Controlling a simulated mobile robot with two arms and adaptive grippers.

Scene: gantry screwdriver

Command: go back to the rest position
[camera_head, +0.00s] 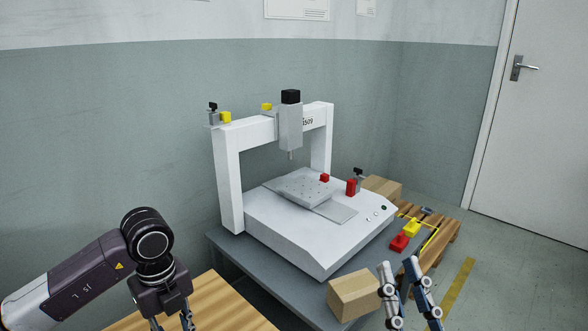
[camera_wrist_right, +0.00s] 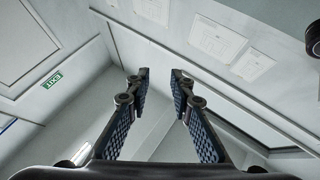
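My right gripper (camera_head: 399,266) is at the bottom right of the head view, fingers pointing up and apart. It looks empty there, in front of the cardboard box and the gantry machine. In the right wrist view its fingers (camera_wrist_right: 159,74) are apart with nothing between them, with wall and ceiling behind. My left gripper (camera_head: 172,322) hangs pointing down at the bottom left, over or near a wooden surface. Its fingertips are cut off by the picture edge, so its opening is hidden.
The white gantry screwdriver machine (camera_head: 307,246) stands on a grey table (camera_head: 262,272). A cardboard box (camera_head: 352,293) is close to my right gripper. A wooden surface (camera_head: 222,304) is at the front left. A pallet (camera_head: 446,229) with red and yellow parts is at the right, with open floor beyond.

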